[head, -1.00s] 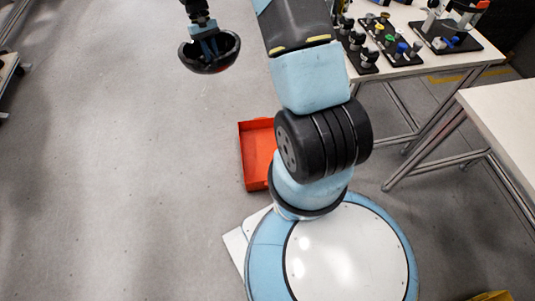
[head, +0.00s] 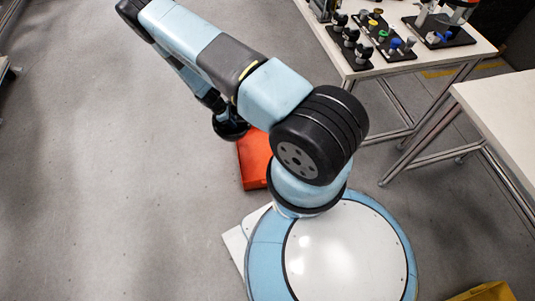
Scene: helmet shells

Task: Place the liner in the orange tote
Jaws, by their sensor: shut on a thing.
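The liner (head: 230,129) is a dark, rounded shell, seen in the head view just left of my arm. My gripper (head: 221,112) is shut on it, and the fingers are mostly hidden behind my arm. The orange tote (head: 254,160) sits on the floor, partly covered by my arm. In the picture the liner is at the tote's upper left corner and seems to be above it. I cannot tell how high it is.
A white table (head: 403,62) with black boards of small knobs stands at the upper right. Another white table (head: 505,115) is at the right edge. A yellow bin (head: 484,292) shows at the bottom right.

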